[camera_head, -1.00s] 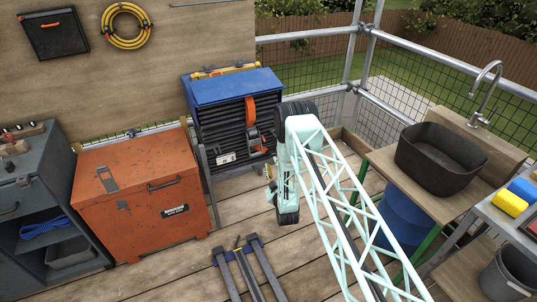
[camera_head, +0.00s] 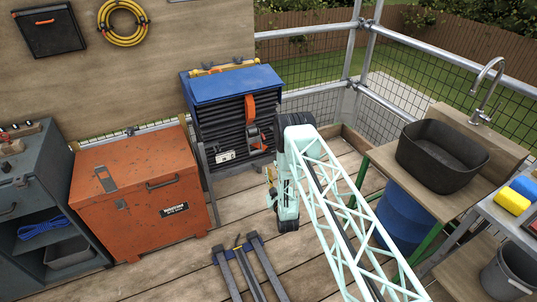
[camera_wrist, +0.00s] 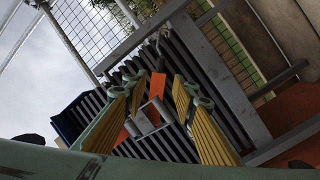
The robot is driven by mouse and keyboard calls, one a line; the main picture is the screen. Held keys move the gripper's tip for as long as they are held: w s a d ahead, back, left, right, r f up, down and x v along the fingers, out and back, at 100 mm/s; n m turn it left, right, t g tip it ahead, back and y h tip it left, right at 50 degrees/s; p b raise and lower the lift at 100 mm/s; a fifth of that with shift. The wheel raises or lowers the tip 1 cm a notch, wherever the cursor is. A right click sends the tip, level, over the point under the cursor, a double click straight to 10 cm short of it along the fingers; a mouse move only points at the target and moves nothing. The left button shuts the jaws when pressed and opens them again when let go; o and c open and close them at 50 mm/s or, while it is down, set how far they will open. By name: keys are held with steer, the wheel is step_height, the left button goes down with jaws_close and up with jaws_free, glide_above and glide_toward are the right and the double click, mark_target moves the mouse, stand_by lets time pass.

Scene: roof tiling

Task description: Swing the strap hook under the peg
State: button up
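An orange strap (camera_head: 250,110) hangs down the dark slatted front of the blue-topped unit in the head view. A grey metal buckle or hook piece (camera_head: 256,139) is at its lower part. In the wrist view the orange strap (camera_wrist: 157,86) and a grey metal frame (camera_wrist: 149,116) appear between my two yellow-ribbed fingers. My gripper (camera_wrist: 151,92) is open, with the fingers wide apart on either side of the strap. Whether they touch anything is unclear. In the head view my gripper (camera_head: 270,182) is small and partly hidden by my arm. I cannot make out the peg clearly.
An orange metal chest (camera_head: 135,190) stands left of the slatted unit (camera_head: 232,85). A small white box (camera_head: 225,156) sits low on its front. Dark rails (camera_head: 245,272) lie on the deck. A sink bench (camera_head: 395,170) and blue barrel (camera_head: 402,220) stand to the right.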

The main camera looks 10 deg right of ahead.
mark_target(268, 151)
steer(key=shift+w+b, duration=1.65)
steer(key=shift+w, duration=5.05)
steer(key=shift+c, duration=0.4)
